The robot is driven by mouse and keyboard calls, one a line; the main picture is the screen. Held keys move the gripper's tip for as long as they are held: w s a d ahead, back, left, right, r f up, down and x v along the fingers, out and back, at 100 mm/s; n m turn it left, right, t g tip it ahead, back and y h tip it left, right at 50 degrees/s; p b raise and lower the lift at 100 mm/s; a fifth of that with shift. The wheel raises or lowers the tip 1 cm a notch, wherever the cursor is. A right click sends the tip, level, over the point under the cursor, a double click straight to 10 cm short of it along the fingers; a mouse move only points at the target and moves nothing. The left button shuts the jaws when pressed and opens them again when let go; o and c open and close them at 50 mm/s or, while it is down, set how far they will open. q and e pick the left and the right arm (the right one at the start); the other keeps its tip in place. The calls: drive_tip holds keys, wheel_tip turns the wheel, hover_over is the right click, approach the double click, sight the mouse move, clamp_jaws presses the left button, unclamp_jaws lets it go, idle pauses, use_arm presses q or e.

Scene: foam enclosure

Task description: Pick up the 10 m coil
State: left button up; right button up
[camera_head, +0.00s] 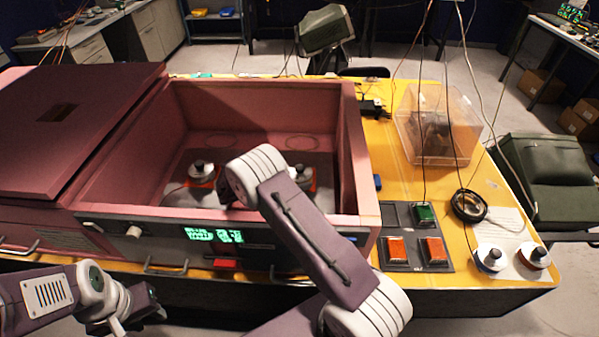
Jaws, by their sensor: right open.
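Two round, pale-topped coil-like pieces with dark knobs, a left one (490,258) and a right one (533,256), stand at the table's front right corner. Two similar pieces, a left one (201,173) and a right one (303,176), stand on orange-red bases inside the open pink enclosure (352,130). No label is readable, so I cannot tell which is the 10 m coil. My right gripper (232,196) is inside the enclosure, between those two pieces, mostly hidden by its wrist. My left gripper (152,303) is in front of the enclosure, its jaws unclear.
The enclosure's front has a green display (214,235) and handles. On the yellow table are a panel of coloured buttons (415,238), a black cable loop (469,206) and a clear box (437,125). The pink lid (70,125) lies to the left.

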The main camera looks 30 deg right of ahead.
drive_tip(key=shift+x, duration=1.1)
drive_tip(key=shift+r, duration=0.2)
drive_tip(key=c, duration=1.6)
